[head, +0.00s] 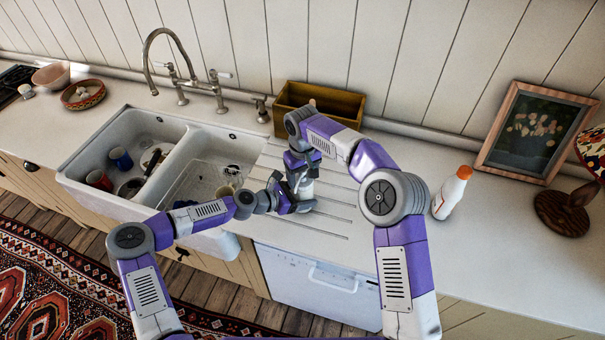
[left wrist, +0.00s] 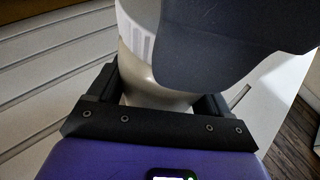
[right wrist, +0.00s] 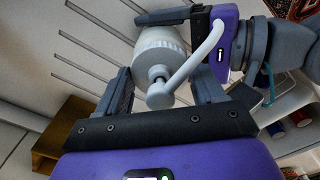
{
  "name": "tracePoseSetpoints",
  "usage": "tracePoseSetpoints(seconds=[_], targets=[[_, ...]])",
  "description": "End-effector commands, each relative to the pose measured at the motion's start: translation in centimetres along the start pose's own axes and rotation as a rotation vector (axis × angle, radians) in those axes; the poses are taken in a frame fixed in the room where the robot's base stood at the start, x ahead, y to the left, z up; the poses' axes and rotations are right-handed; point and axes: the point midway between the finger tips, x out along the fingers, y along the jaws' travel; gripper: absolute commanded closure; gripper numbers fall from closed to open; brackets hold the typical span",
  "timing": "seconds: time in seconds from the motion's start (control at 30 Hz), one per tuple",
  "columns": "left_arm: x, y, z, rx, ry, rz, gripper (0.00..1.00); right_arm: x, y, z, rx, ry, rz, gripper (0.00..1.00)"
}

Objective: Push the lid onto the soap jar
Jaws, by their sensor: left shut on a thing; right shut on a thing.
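The soap jar (head: 306,189) stands upright on the grooved drainboard, partly hidden by my arms. In the left wrist view the pale jar (left wrist: 150,82) sits between the fingers of my left gripper (head: 298,203), shut on its side. My right gripper (head: 299,168) comes from above. The left gripper (right wrist: 175,14) shows just beyond the lid.
A double white sink (head: 150,125) with mugs and dishes lies to the left. A wooden box (head: 335,100) stands behind my right arm. A white bottle with an orange cap (head: 450,194), a framed picture (head: 530,133) and a lamp (head: 565,208) stand to the right.

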Motion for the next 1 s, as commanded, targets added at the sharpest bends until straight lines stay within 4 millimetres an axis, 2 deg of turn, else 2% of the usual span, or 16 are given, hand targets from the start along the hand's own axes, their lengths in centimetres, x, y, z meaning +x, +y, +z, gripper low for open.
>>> tracePoseSetpoints(seconds=[0.03,0.2,0.73,0.87,1.0], targets=[[0.0,0.0,0.1,0.001,-0.001,0.001,0.76,0.1,0.0,0.0,0.000,-0.001,0.000,0.29],[0.0,0.0,0.1,0.001,-0.001,0.001,0.76,0.1,0.0,0.0,0.000,-0.001,-0.001,0.03],[0.1,0.0,0.1,0.001,-0.002,0.000,0.76,-0.2,-0.5,0.0,-0.007,-0.001,-0.007,0.02],[0.1,-0.1,0.1,0.000,-0.002,-0.001,0.76,-1.7,-0.5,-0.1,-0.008,0.002,-0.006,0.02],[0.1,-0.1,0.1,0.000,-0.001,-0.003,0.76,-4.6,-0.5,-0.2,-0.006,0.007,-0.005,0.02]])
